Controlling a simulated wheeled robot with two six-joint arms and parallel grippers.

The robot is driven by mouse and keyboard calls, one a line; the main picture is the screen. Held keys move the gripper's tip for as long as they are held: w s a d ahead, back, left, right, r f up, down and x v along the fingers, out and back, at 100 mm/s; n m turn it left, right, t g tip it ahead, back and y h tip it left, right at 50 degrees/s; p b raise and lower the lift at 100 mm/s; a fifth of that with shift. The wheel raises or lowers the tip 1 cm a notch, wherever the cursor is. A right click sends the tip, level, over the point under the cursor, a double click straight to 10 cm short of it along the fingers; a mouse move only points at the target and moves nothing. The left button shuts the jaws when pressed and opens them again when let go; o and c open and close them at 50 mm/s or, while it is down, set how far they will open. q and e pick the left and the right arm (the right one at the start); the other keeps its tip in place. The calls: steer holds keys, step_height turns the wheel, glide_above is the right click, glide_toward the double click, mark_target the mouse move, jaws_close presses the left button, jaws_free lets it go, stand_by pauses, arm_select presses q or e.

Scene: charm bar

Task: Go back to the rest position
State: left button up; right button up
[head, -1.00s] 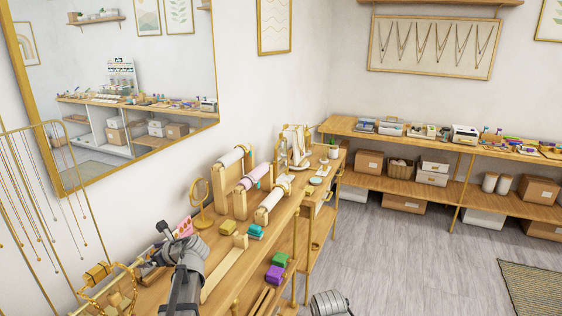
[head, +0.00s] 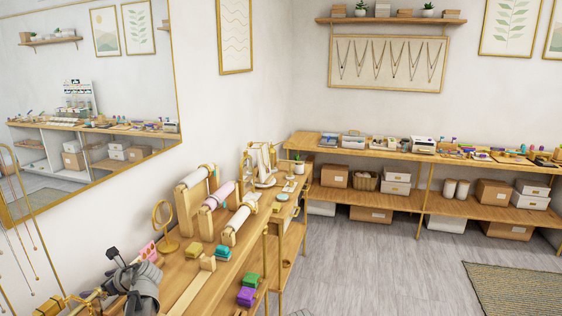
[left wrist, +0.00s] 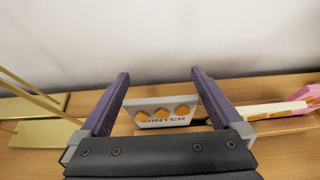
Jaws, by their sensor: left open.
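My left gripper (head: 112,268) is low at the left in the head view, over the wooden counter (head: 183,292) along the wall. In the left wrist view its two purple fingers (left wrist: 162,78) are spread wide with nothing held between them. Beyond the fingers, a pale card or tray marked WINTER (left wrist: 163,119), with orange shapes on it, sits on the wood and appears apart from them. My right gripper does not show.
The grey floor (head: 375,275) to the right is open, with a rug (head: 515,290).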

arm_select(q)
steer(key=shift+f+b, duration=0.5)
steer(key=shift+f, duration=0.1)
steer(key=r+p+v, duration=0.1)
steer(key=p+v, duration=0.3)
steer(key=v, duration=0.4)
steer(key=b+x, duration=0.2)
steer(key=x, duration=0.2)
steer(key=b+x, duration=0.2)
steer(key=x, duration=0.2)
steer(key=shift+w+a+f, duration=0.1)
steer(key=shift+a+f, duration=0.05)
steer(key=shift+f, duration=0.4)
step_height(320, 180, up, 10)
steer(key=p, duration=0.9)
steer(key=shift+f, duration=0.25)
